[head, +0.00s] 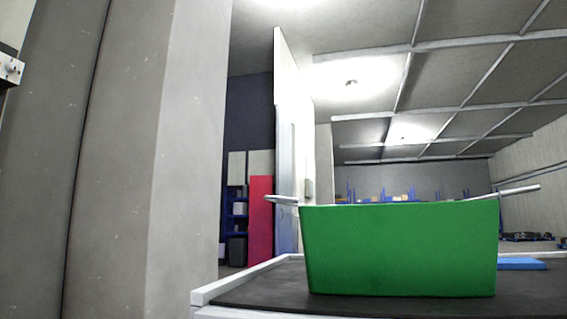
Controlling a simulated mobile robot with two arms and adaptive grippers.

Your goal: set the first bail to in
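A green crate (400,250) stands upright on a dark-topped table (260,293) in the head view. A light metal bail (282,199) sticks out past its upper left edge. Another bail (518,190) sticks out past its upper right edge and slopes slightly up to the right. Both bails point outward, away from the crate's opening. I cannot tell which of them is the first bail. The inside of the crate is hidden behind its front wall. Neither of my grippers is in view.
A flat blue object (521,264) lies on the table right of the crate. The table has a raised white rim (240,279). A large grey pillar or panel (120,160) fills the left side. A red panel (260,222) and blue shelving stand behind.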

